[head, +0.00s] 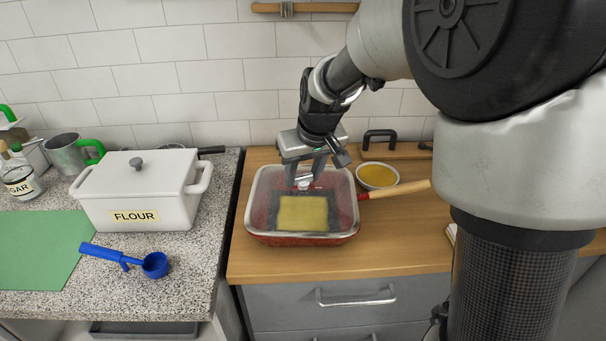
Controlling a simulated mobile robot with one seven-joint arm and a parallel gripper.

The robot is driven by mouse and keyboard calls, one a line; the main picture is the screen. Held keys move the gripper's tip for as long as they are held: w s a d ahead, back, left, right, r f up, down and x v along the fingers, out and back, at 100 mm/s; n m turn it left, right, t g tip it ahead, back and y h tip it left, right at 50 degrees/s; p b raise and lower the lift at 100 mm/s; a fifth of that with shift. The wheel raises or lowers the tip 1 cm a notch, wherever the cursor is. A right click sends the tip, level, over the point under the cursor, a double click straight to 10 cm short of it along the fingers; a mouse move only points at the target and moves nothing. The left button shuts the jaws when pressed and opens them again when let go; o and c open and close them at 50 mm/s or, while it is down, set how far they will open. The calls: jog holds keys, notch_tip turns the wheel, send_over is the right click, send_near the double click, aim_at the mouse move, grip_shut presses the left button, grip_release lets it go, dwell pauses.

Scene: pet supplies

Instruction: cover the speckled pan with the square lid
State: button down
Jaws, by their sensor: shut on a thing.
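The speckled pan (300,240) is red and stands on the wooden counter. A yellow block lies inside it on a dark area. The square lid (262,181) is clear with a pale rim and lies level over the pan's opening. Its rim lines up closely with the pan's rim, but I cannot tell whether it rests on it or hangs just above. My gripper (305,179) points down above the lid's middle and is shut on its small knob. The contents show through the lid.
A bowl of yellow food (377,175) and a wooden handle (400,189) are right of the pan. Left, across a gap, the speckled counter holds a white flour box (140,192), a blue scoop (154,265) and a green mat (40,250).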

jog(key=c, duration=1.2)
grip_release()
jog(key=shift+r, duration=0.1)
jog(key=shift+o, duration=1)
jog(key=p+v, duration=0.2)
jog(key=v, duration=1.5)
jog(key=shift+s+r, duration=0.1)
jog(key=shift+s, duration=0.1)
